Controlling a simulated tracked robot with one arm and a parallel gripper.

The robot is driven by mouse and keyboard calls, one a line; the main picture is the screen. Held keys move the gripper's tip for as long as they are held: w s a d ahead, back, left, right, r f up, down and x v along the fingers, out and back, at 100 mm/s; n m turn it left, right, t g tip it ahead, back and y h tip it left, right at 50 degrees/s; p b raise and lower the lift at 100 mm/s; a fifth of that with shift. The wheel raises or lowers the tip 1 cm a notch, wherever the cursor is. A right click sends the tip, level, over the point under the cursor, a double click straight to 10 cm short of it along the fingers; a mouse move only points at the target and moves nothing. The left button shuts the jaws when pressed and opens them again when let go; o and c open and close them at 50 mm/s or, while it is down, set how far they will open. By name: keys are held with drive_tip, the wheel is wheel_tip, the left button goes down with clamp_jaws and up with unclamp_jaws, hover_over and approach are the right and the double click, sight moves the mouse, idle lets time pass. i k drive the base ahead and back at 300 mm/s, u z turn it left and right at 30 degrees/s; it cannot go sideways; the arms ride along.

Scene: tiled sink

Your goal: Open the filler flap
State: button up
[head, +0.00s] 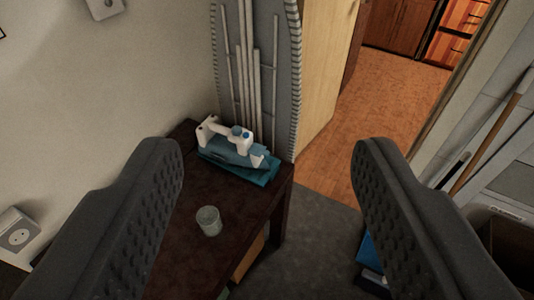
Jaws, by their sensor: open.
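A white and blue-green steam iron (232,142) rests at the far end of a dark wooden table, on a teal base. The filler flap is too small to make out; small blue parts show on the iron's top. My gripper (268,160) is open and empty, its two dark padded fingers wide apart in the foreground. The iron appears between the fingers in the picture but lies farther off, apart from them.
A glass (209,221) stands on the dark table (180,255), nearer than the iron. An ironing board (257,60) leans upright behind the iron. Wall sockets (17,234) are at left. Open floor (375,110) leads through a doorway at right.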

sight(257, 149)
drive_tip(key=z, duration=0.35)
drive_tip(key=i, duration=1.2)
drive_tip(key=u, duration=0.45)
